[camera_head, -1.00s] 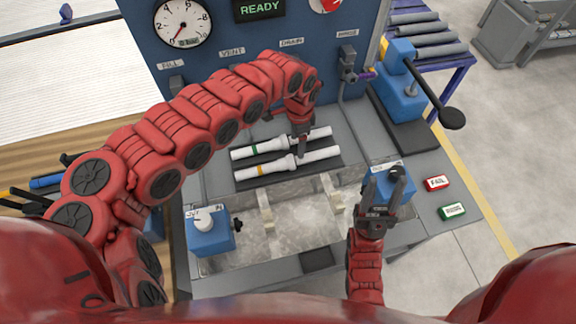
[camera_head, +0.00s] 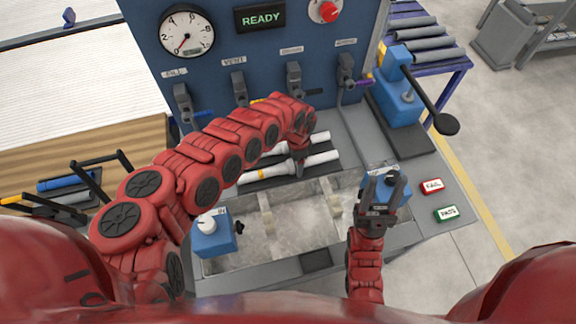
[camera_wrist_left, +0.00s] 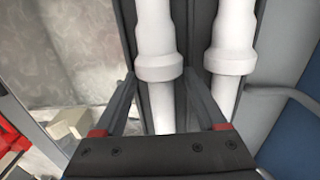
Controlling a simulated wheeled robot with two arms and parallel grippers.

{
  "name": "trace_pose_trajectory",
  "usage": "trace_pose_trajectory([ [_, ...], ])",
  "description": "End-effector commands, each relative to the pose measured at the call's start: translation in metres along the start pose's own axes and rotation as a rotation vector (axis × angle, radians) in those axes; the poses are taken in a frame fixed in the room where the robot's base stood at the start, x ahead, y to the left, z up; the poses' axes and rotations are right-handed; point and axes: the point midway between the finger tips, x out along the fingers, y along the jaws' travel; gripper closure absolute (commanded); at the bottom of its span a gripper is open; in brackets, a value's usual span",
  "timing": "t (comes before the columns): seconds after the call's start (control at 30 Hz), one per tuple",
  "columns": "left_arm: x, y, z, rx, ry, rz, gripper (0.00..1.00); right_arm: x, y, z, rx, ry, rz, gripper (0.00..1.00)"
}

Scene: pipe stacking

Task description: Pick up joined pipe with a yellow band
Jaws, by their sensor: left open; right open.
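The joined pipe with a yellow band (camera_head: 252,176) is white and lies on a dark rack below the blue panel. A second white pipe (camera_head: 320,137) lies parallel behind it, mostly hidden by my left arm. My left gripper (camera_head: 300,168) is open, pointing down over the yellow-banded pipe near its thicker joint. In the left wrist view the near pipe (camera_wrist_left: 158,60) runs between the open fingers (camera_wrist_left: 158,100), and the second pipe (camera_wrist_left: 232,50) lies just outside them. The band is not visible there. My right gripper (camera_head: 382,188) is open and empty, at the right blue block.
A water trough (camera_head: 290,222) stands in front of the rack, with a blue clamp block (camera_head: 212,236) at its left end and another (camera_head: 400,190) at its right. A lever press (camera_head: 400,95) stands right. FAIL (camera_head: 432,186) and PASS (camera_head: 446,214) buttons sit at the right edge.

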Motion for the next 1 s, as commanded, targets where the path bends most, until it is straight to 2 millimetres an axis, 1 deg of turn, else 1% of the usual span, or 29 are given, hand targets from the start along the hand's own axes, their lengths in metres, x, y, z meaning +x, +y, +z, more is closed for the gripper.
trace_pose_trajectory([
  [0.07, -0.0002, -0.0002, -0.0001, 0.0, 0.0, 0.0, 0.27, -0.0002, 0.0, 0.0, 0.0, 0.0, 0.0, 0.5],
  [0.1, -0.0004, -0.0003, -0.0002, 0.0, 0.001, 0.0, 0.3, -0.0001, 0.0, 0.0, 0.0, 0.0, 0.0, 0.5],
  [0.27, -0.0006, -0.0004, -0.0003, -0.001, 0.001, -0.001, 0.59, -0.0001, 0.0, 0.0, 0.0, 0.0, 0.0, 0.5],
  [0.4, -0.0007, -0.0005, -0.0003, -0.001, 0.001, -0.001, 0.84, -0.0002, 0.0, 0.0, 0.0, 0.0, 0.0, 0.5],
  [0.5, -0.0008, -0.0006, -0.0003, -0.001, 0.001, -0.001, 1.0, -0.0001, 0.0, 0.0, 0.0, 0.0, 0.0, 0.5],
  [0.87, -0.0013, -0.0007, -0.0003, -0.001, 0.001, -0.001, 1.0, -0.0003, 0.0, 0.0, 0.0, 0.0, 0.0, 0.5],
  [1.0, -0.0078, -0.0024, -0.001, -0.003, 0.004, -0.003, 1.0, -0.0016, -0.0001, 0.0002, 0.0, 0.0, 0.0, 0.5],
])
